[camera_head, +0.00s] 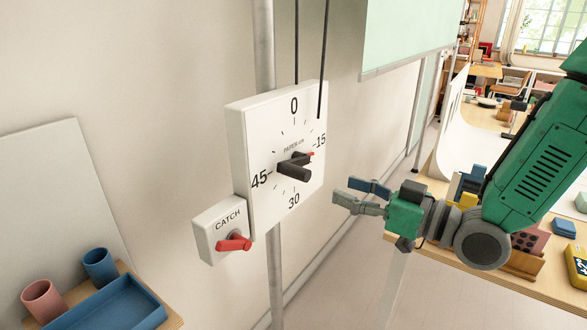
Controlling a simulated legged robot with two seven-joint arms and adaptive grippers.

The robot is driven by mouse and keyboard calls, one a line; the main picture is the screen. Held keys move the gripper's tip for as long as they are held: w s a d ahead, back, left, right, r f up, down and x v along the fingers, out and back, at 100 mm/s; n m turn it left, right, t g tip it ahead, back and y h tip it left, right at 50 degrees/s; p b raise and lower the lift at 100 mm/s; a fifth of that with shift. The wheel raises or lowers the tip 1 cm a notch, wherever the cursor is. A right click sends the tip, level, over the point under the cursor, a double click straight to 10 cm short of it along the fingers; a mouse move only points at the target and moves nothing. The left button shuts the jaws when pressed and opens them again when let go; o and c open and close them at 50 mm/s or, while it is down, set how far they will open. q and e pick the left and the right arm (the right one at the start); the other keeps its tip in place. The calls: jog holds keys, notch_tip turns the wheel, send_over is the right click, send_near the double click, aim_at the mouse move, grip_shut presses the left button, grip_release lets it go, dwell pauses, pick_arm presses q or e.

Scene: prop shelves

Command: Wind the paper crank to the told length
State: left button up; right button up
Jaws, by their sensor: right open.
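The white dial box (280,148) hangs on a grey pole, marked 0, 15, 30 and 45. At its centre is a dark crank (294,170) with a handle sticking out toward me. A small red tip (310,154) shows behind the crank, on the side toward 15. Below left is a white box marked CATCH (218,228) with a red lever (234,243) pointing left and slightly down. My right gripper (347,192) is open and empty, to the right of the dial, its fingers pointing left toward it and apart from it. My left gripper is not in view.
A blue tray (112,304), a blue cup (100,266) and a pink cup (42,300) stand on a wooden shelf at lower left. A pale green sheet (408,35) hangs above right. A table (535,284) with several props lies under my right arm.

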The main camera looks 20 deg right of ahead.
aim_at(308, 177)
jog(key=x, duration=0.4)
jog(key=p+x, duration=0.1)
jog(key=x, duration=0.7)
jog(key=shift+s+a, duration=0.3)
jog(key=shift+a, duration=0.1)
jog(key=shift+d, duration=0.6)
jog(key=shift+c, duration=0.8)
jog(key=c, duration=0.7)
jog(key=shift+a+r, duration=0.15)
jog(key=shift+a, duration=0.1)
grip_shut()
